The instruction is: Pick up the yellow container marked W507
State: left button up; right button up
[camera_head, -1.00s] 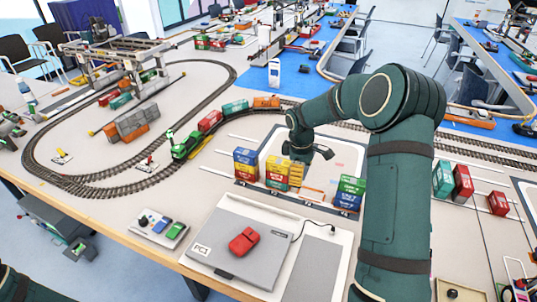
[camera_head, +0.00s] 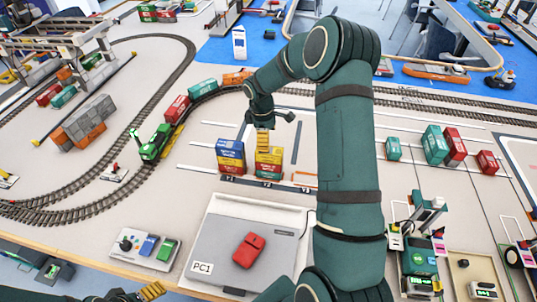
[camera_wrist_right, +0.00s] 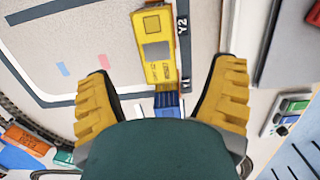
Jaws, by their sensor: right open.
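My right gripper (camera_head: 263,140) is open and empty above the container stacks. A yellow container (camera_head: 269,155) tops the right visible stack, with red and green below it; the gripper is close above it. In the right wrist view the yellow container (camera_wrist_right: 155,45) lies between and beyond the spread fingers (camera_wrist_right: 167,68). Its mark is too small to read. A blue container (camera_wrist_right: 167,105) shows below it in that view, partly hidden by the gripper body. The left visible stack (camera_head: 231,155) has blue on top, then yellow and red. A yellow finger of my left gripper (camera_head: 150,291) shows at the bottom edge.
A laptop-like grey box marked PC1 (camera_head: 215,250) with a red object (camera_head: 249,250) stands in front of the stacks. Train track (camera_head: 70,208) curves at left. Green and red containers (camera_head: 440,146) stand to the right. My right arm covers the table right of the stacks.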

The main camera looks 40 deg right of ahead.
aim_at(270, 154)
jog(key=f, duration=0.5)
jog(key=d+f, duration=0.1)
jog(key=f, duration=0.2)
jog(key=shift+s, duration=0.2)
jog(key=shift+c, duration=0.3)
jog(key=c, duration=1.3)
